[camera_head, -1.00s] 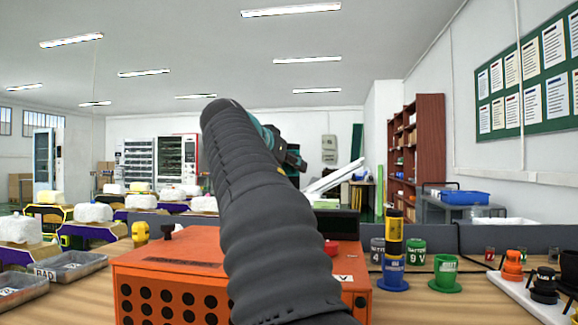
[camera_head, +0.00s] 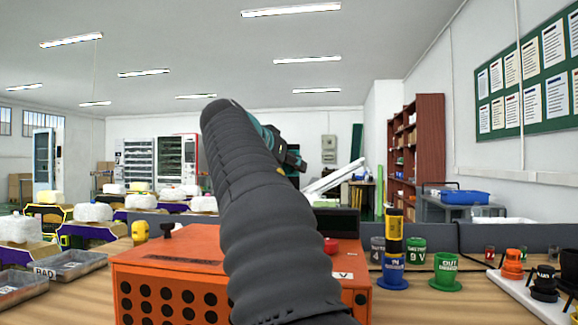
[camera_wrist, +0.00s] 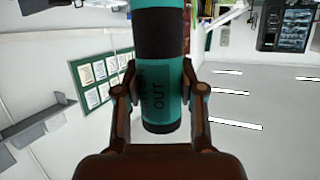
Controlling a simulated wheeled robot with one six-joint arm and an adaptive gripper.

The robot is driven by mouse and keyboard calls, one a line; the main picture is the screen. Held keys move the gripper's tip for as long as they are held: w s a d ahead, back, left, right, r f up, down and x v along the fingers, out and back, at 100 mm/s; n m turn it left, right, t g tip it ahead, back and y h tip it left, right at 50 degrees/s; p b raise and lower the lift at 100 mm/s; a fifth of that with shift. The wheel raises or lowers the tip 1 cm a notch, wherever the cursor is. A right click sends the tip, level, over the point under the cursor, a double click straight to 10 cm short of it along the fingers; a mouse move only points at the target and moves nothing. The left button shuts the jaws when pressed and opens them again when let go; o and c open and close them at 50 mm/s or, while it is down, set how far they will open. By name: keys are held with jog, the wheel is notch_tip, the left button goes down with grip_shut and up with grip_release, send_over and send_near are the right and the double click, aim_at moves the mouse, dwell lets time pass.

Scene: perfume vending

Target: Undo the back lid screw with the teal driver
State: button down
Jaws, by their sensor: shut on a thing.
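My gripper (camera_wrist: 159,72) is shut on the teal driver (camera_wrist: 162,112), whose handle has a dark band and black lettering ending in "OUT". A finger sits on each side of the handle in the wrist view. In the head view, a small teal part shows past the end of my dark arm, which hides most of the gripper and the driver. The driver is held up in the air, well above the bench. I cannot make out the back lid screw in either view. An orange box (camera_head: 150,272) with round holes stands on the bench, partly behind my arm.
Right of the box, a blue holder (camera_head: 393,274) carries a yellow and black driver (camera_head: 394,232). Beside it a green holder (camera_head: 446,272) looks empty. Battery cups (camera_head: 416,250) stand behind. A white rack (camera_head: 520,292) is at far right, grey trays (camera_head: 70,264) at left.

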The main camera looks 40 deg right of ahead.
jog(key=shift+f+b, duration=0.55)
jog(key=shift+f, duration=0.2)
dwell(3.2)
jog(key=shift+r+p, duration=0.85)
jog(key=shift+r, duration=2.85)
